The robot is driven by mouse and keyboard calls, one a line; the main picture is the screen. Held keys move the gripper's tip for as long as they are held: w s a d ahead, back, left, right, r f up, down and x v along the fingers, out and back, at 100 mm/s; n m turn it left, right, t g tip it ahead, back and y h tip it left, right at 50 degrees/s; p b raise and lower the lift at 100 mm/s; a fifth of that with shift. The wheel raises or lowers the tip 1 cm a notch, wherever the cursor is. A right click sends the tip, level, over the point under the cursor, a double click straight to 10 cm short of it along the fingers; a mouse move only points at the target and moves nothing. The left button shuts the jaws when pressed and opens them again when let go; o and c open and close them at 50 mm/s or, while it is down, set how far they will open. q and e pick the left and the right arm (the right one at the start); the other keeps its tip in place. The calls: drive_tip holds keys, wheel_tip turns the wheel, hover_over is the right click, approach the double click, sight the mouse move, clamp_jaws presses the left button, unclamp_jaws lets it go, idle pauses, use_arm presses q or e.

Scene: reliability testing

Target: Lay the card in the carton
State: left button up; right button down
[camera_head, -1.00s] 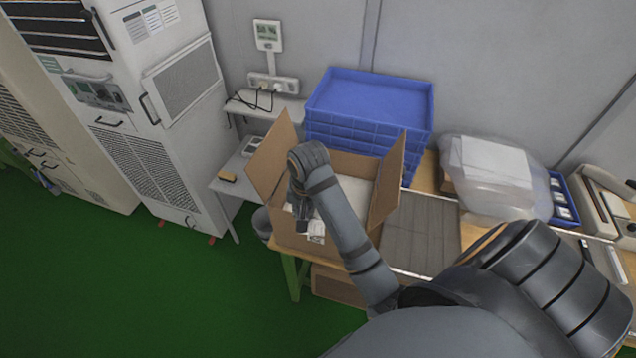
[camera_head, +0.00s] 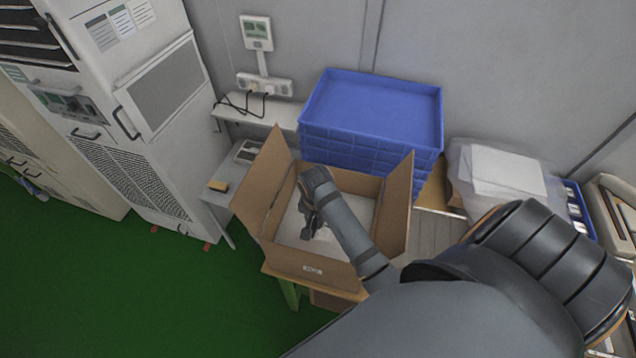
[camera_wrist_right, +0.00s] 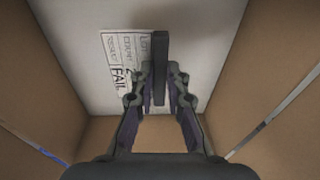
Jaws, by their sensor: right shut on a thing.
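The open cardboard carton (camera_head: 300,263) stands on a table in the head view, flaps up, with a pale bottom inside. My right gripper (camera_head: 310,228) reaches down into it. In the right wrist view, the gripper (camera_wrist_right: 161,88) is shut on a narrow dark strip, which looks like part of the card. The white printed card face (camera_wrist_right: 120,60), with the word FAIL, shows just left of the strip. I cannot tell whether the card touches the carton's bottom. In the head view my gripper and arm hide the card. My left gripper is not in view.
Stacked blue crates (camera_head: 375,110) stand right behind the carton. A bagged white item (camera_head: 505,175) lies to the right. A grey cabinet (camera_head: 130,110) stands at the left, beside a small shelf (camera_head: 225,180). The carton walls (camera_wrist_right: 265,85) are close around the gripper.

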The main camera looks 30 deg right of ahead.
sight(315, 227)
drive_tip(key=shift+w+d+f, duration=0.1)
drive_tip(key=shift+w+f, duration=0.05)
drive_tip(key=shift+f, duration=0.3)
drive_tip(key=shift+w+d+f, duration=0.1)
drive_tip(key=shift+w+f, duration=0.1)
wheel_tip(315, 227, down, 4)
drive_tip(key=shift+r+p, duration=0.2)
drive_tip(key=shift+p, duration=0.3)
drive_tip(key=shift+f, duration=0.2)
drive_tip(key=c, duration=1.3)
unclamp_jaws()
drive_tip(key=shift+c, duration=0.2)
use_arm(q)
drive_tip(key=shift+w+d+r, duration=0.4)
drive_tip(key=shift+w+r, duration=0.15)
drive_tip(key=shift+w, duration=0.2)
